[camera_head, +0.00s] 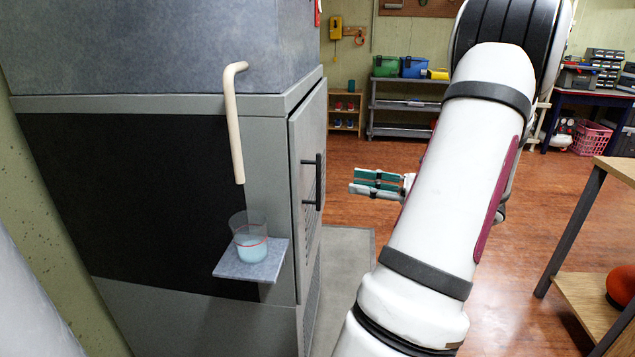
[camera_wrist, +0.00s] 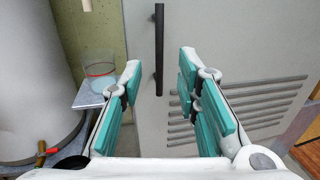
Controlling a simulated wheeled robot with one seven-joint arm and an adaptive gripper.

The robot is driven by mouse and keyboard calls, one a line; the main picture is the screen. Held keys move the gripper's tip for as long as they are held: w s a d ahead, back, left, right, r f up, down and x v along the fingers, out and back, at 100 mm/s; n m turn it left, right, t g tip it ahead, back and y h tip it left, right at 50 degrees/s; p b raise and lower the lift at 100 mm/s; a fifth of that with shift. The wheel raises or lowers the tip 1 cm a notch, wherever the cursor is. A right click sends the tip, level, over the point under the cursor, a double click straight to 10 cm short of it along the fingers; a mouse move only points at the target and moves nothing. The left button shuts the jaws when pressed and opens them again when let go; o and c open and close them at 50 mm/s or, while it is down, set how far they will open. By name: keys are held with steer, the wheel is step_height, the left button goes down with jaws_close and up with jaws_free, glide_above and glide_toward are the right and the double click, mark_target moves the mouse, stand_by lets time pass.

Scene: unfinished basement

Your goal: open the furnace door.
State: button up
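The furnace (camera_head: 150,190) is a grey and black cabinet on the left in the head view. Its light grey door (camera_head: 308,150) faces right, with louvre slots and a dark vertical bar handle (camera_head: 313,180). The door looks closed, or very nearly so. My gripper (camera_head: 352,183) is to the right of the handle, apart from it, with its fingers pointing at the door. In the wrist view the handle (camera_wrist: 159,50) stands ahead, between the directions of the two teal-padded fingers of my gripper (camera_wrist: 160,78). The fingers are wide apart and nothing is held.
A clear cup with bluish liquid (camera_head: 250,243) stands on a small shelf (camera_head: 268,262) on the furnace's side, below a cream pipe (camera_head: 234,120). A wooden-topped table (camera_head: 615,168) is at right. Open wooden floor (camera_head: 385,165) lies beyond my arm.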

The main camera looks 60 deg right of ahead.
steer(key=b, duration=0.2)
glide_above(318, 201)
steer(key=shift+w+d, duration=0.1)
steer(key=shift+d, duration=0.2)
jaws_close()
